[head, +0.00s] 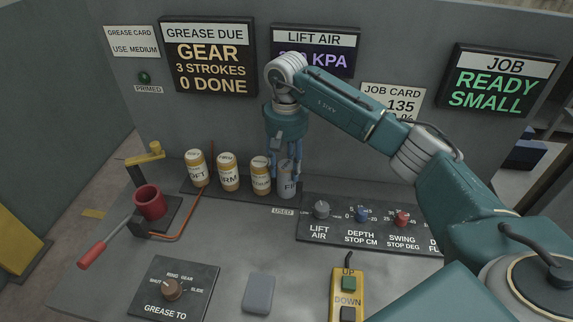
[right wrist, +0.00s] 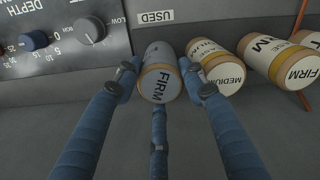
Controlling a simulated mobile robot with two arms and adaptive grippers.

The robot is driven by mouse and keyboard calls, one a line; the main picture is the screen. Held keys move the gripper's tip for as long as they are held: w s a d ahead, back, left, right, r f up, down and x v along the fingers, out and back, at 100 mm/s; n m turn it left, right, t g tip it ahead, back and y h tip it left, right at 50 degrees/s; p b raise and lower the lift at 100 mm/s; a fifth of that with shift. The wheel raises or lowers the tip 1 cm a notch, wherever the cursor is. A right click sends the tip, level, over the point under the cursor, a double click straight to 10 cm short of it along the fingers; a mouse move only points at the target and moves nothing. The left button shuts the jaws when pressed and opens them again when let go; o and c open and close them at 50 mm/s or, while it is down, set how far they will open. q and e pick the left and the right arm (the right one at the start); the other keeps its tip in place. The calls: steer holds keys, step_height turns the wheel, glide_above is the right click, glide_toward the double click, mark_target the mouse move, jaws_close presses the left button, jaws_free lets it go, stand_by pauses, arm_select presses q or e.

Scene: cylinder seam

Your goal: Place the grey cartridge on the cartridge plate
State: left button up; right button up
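The grey cartridge (head: 288,186), marked FIRM, stands upright at the right end of the row of cartridges, above the USED label. My right gripper (head: 284,163) is directly over it, with its fingers pointing down around it. In the right wrist view the cartridge (right wrist: 160,82) sits between the fingers, and the fingertips are very close to its sides. Whether they touch or grip it is not clear. A dark strip (head: 213,191) lies under the row, and a small grey plate (head: 258,293) lies at the front; no label marks either as the cartridge plate. My left gripper is not in view.
A red cup (head: 150,202) with a lever stands at left. A knob panel (head: 370,222) is at right. The middle of the bench is clear.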

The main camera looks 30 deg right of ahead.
steer(key=shift+o, duration=0.8)
steer(key=shift+r, duration=0.2)
step_height(320, 180, up, 12)
steer(key=b, duration=0.3)
steer(key=shift+f, duration=0.15)
